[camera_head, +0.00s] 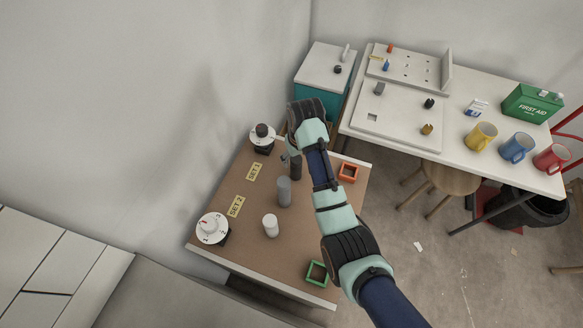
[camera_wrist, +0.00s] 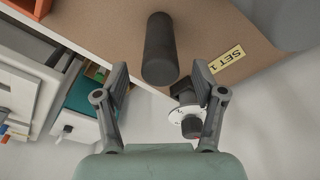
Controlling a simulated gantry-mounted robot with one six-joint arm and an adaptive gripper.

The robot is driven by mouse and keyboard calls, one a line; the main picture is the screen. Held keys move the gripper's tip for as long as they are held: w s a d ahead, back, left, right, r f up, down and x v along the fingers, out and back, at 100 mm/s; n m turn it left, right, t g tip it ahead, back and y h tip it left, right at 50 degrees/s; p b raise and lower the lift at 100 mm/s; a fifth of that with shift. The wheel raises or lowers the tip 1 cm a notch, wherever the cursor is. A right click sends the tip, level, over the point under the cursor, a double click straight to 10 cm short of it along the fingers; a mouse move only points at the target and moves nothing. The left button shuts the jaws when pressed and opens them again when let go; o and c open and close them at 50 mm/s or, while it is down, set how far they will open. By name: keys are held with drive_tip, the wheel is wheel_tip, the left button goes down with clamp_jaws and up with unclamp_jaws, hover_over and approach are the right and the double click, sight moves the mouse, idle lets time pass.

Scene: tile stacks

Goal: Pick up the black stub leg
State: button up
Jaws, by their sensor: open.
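The black stub leg (camera_head: 296,168) is a dark upright cylinder on the brown table (camera_head: 240,253), at the back of a row with a grey cylinder (camera_head: 284,191) and a white one (camera_head: 271,225). In the wrist view the black leg (camera_wrist: 159,48) appears just beyond the fingertips, centred between them. My gripper (camera_wrist: 159,80) is open and empty, with one finger to each side of the leg's line. In the head view my arm hides part of the gripper, and I cannot tell the exact gap to the leg.
A dial (camera_head: 263,139) stands behind the leg, and another dial (camera_head: 213,228) is at the front left. An orange square frame (camera_head: 348,173) lies to the right, a green one (camera_head: 317,272) in front. A teal cabinet (camera_head: 317,98) stands behind the table. The grey cylinder is close by.

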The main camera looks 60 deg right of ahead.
wheel_tip(320, 180, down, 5)
drive_tip(key=shift+w+d+r+b, duration=0.1)
drive_tip(key=shift+d+r+b, duration=0.1)
drive_tip(key=shift+b, duration=0.3)
drive_tip(key=shift+w+f, duration=0.15)
drive_tip(key=shift+f, duration=0.2)
drive_tip(key=c, duration=1.3)
drive_tip(key=shift+o, duration=0.2)
drive_tip(key=shift+r, duration=0.15)
wheel_tip(320, 180, up, 20)
drive_tip(key=p, duration=0.8)
